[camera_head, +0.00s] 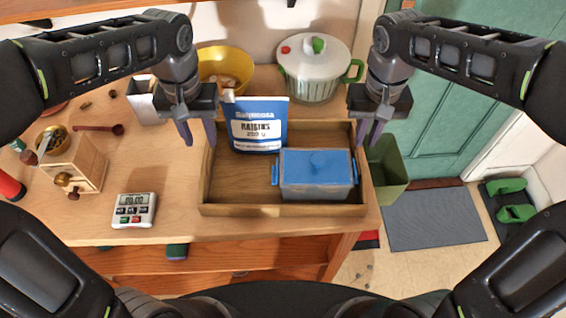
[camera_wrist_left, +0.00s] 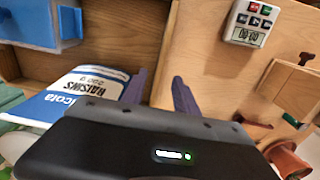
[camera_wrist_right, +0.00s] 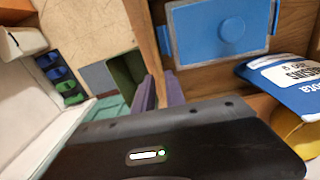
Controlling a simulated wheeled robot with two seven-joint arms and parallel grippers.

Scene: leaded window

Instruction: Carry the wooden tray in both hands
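The wooden tray (camera_head: 285,210) sits on the table near its front right edge. It holds a blue and white raisins bag (camera_head: 257,125) and a clear box with a blue lid (camera_head: 316,172). My left gripper (camera_head: 197,143) is open at the tray's left wall; the left wrist view shows its spread fingers (camera_wrist_left: 160,85) either side of the rim. My right gripper (camera_head: 368,146) is at the right wall. Its fingers are much closer together and appear shut on that wall in the right wrist view (camera_wrist_right: 160,82). The fingertips' exact depth is unclear.
A timer (camera_head: 135,210) and a wooden grinder (camera_head: 75,165) stand left of the tray. A yellow bowl (camera_head: 226,68) and a lidded pot (camera_head: 315,75) stand behind it. A green bin (camera_head: 388,170) is on the right, with a grey mat (camera_head: 433,218) on the floor.

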